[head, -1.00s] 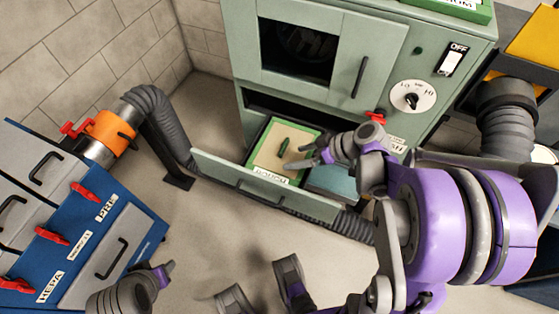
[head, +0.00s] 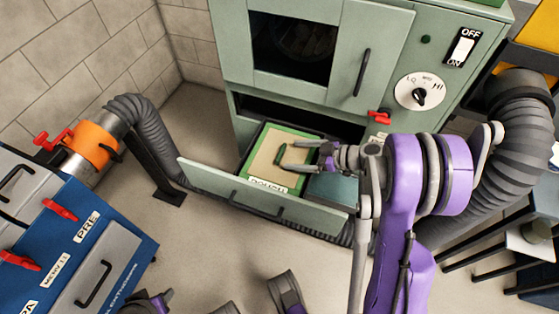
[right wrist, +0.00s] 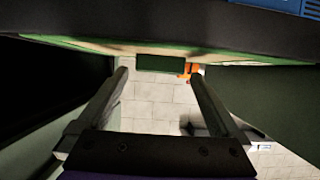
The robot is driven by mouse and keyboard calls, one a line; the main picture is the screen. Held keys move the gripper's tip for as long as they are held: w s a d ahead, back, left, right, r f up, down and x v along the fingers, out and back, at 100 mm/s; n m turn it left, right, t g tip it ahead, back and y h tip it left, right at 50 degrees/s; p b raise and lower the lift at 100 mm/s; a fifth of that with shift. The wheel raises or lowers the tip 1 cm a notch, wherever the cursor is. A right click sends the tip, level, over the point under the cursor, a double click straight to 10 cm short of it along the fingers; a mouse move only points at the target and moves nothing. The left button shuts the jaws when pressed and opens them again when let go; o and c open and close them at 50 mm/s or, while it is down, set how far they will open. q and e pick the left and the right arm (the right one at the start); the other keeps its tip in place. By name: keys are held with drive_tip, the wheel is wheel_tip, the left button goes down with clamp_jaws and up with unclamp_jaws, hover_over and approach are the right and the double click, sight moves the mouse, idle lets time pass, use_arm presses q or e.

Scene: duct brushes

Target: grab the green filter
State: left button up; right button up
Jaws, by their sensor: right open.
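The green filter (head: 262,178) lies in the open drawer of the green cabinet. It has a green frame, a tan face, a white label on its front edge and a dark green grip (head: 280,153) on its face. My right gripper (head: 286,157) is open at this grip, with its fingers reaching in from the right. In the right wrist view the grip (right wrist: 160,63) shows between the two open fingertips (right wrist: 159,72), with a gap on each side. The filter's edge (right wrist: 90,45) runs across the top there.
A teal block (head: 332,189) lies right of the filter in the drawer (head: 205,180). The cabinet (head: 385,30) rises behind, with a dial (head: 420,92) and switch (head: 463,50). A blue unit (head: 110,245) and grey hose (head: 150,130) stand left.

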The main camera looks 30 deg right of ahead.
sight(283, 154)
drive_tip(key=x, duration=0.3)
drive_tip(key=shift+w+a+f+b, duration=0.1)
drive_tip(key=shift+w+a+b, duration=0.15)
drive_tip(key=shift+b, duration=0.1)
drive_tip(key=shift+c, duration=0.2)
drive_tip(key=c, duration=1)
drive_tip(key=shift+c, duration=0.2)
